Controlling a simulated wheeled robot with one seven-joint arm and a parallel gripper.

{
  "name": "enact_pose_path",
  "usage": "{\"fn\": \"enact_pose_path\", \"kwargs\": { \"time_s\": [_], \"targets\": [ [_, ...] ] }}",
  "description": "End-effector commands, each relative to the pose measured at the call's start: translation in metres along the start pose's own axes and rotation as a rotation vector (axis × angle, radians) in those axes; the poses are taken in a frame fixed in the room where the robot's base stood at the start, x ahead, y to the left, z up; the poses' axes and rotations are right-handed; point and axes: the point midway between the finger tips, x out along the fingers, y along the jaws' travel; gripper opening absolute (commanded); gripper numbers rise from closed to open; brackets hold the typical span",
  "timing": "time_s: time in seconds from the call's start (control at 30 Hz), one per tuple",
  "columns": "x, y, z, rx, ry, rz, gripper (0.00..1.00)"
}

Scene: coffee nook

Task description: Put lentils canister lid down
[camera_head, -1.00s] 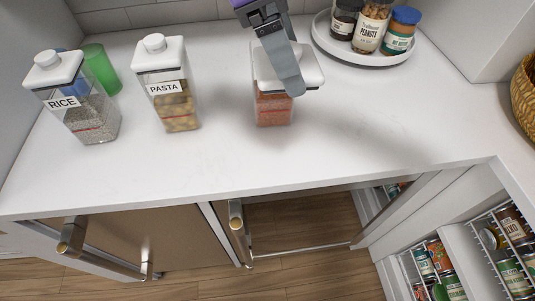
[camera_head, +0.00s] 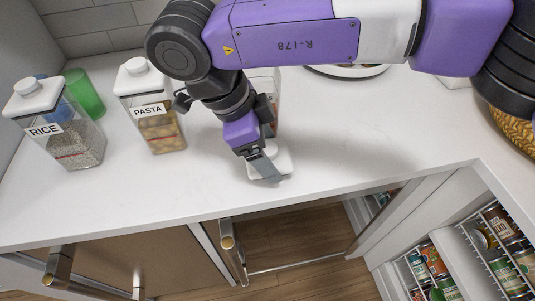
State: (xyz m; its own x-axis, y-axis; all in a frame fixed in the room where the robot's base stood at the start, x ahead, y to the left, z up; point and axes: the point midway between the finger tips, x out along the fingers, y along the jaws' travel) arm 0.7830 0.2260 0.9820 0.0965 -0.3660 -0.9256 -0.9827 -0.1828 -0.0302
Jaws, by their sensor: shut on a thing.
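The lentils canister lid (camera_head: 277,158) is a white piece near the front middle of the counter, partly hidden by my fingers. My gripper (camera_head: 264,164) is shut on the lid. The lid is low over the counter; I cannot tell whether it touches the surface. The lentils canister (camera_head: 271,84) stands behind my gripper, mostly hidden by my arm.
The pasta canister (camera_head: 158,120) and rice canister (camera_head: 66,137) stand lidded at the left, with a green cup (camera_head: 84,94) behind. A round white tray (camera_head: 347,73) is mostly hidden behind my arm. The counter (camera_head: 380,140) is clear at right of the lid.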

Motion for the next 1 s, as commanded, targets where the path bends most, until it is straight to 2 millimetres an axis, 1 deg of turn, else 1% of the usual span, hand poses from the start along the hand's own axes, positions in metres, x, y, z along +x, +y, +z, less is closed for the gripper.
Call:
{"fn": "enact_pose_path", "kwargs": {
  "time_s": [0.03, 0.13, 0.53, 0.57, 0.6, 0.87, 1.0],
  "targets": [
    [0.009, 0.001, 0.004, -0.001, 0.0, 0.003, 0.35],
    [0.019, 0.001, 0.008, -0.001, 0.0, 0.002, 0.35],
    [0.025, 0.001, 0.01, 0.0, 0.0, 0.0, 0.35],
    [0.023, 0.001, 0.01, 0.0, 0.0, 0.0, 0.86],
    [0.023, 0.001, 0.009, 0.0, 0.0, 0.0, 0.9],
    [0.023, 0.001, 0.009, 0.0, 0.0, 0.0, 0.9],
    [0.017, 0.001, 0.008, 0.0, 0.0, -0.001, 0.9]
  ]
}}
